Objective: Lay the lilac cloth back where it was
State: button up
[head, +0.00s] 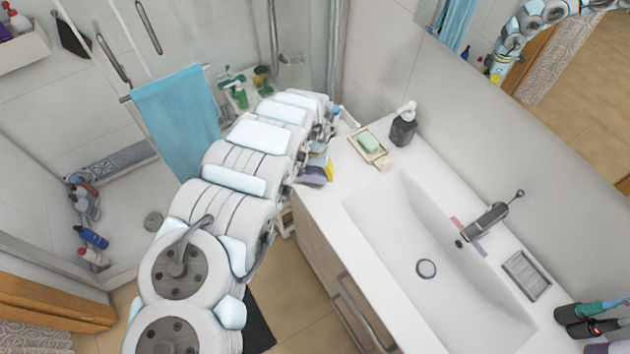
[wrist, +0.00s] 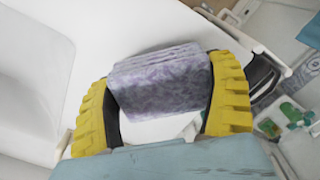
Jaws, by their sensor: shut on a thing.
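The lilac cloth (wrist: 162,82) is a folded, mottled purple block with its layers stacked along one edge. My gripper (wrist: 160,95) has its yellow fingers on both sides of it and is shut on it. In the head view the cloth (head: 312,176) is a small purple patch by the yellow finger of my gripper (head: 324,169), at the near left corner of the white washbasin counter (head: 335,195). My arm hides part of this area. I cannot tell whether the cloth touches the counter.
A green soap on a dish (head: 381,158) and a dark pump bottle (head: 403,128) stand at the counter's back corner. The basin (head: 400,230) and tap (head: 485,222) lie to the right. A blue towel (head: 178,120) hangs left of my arm. Green bottles (head: 240,95) stand behind it.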

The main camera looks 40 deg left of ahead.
aim_at(315, 177)
jog(key=shift+w+f, duration=0.15)
jog(key=shift+f, duration=0.05)
jog(key=shift+w+f+b, duration=0.1)
jog(key=shift+f+b, duration=0.15)
jog(key=shift+b, duration=0.25)
notch_tip(315, 177, down, 3)
jog(key=b, duration=0.2)
jog(key=shift+r+b, duration=0.1)
jog(key=shift+b, duration=0.3)
jog(key=shift+r, duration=0.1)
jog(key=o, duration=0.9)
jog(key=shift+c, duration=0.2)
jog(key=shift+r, duration=0.15)
